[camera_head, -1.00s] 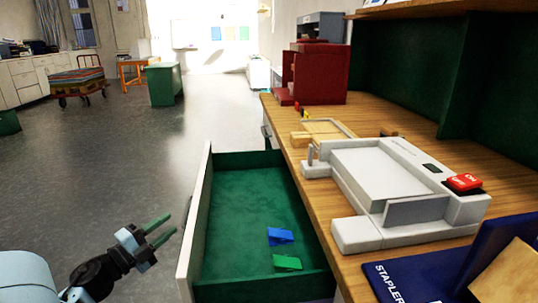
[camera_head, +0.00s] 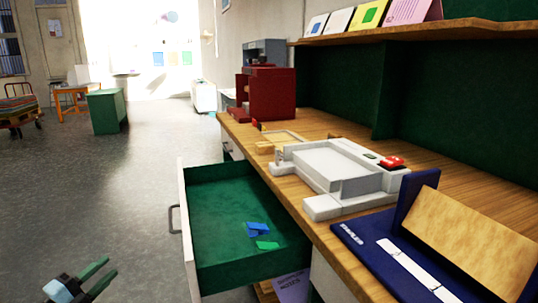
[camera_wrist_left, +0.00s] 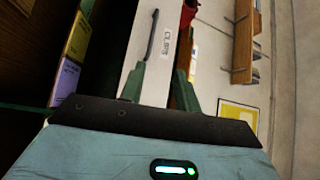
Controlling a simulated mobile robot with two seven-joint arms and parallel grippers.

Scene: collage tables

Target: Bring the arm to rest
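My left gripper (camera_head: 109,267) is at the lower left of the head view, over the floor, to the left of an open drawer and apart from it. Its two green fingers stand apart with nothing between them, as the left wrist view (camera_wrist_left: 159,72) also shows. Most of the left arm is outside the head view. My right arm and gripper are not in view.
The open drawer (camera_head: 189,237) has a green lining and holds a blue piece (camera_head: 257,229) and a green piece (camera_head: 267,245). A wooden desk (camera_head: 300,219) bears a grey-white machine (camera_head: 325,165), a red box (camera_head: 272,93) and a blue stapler board (camera_head: 372,255).

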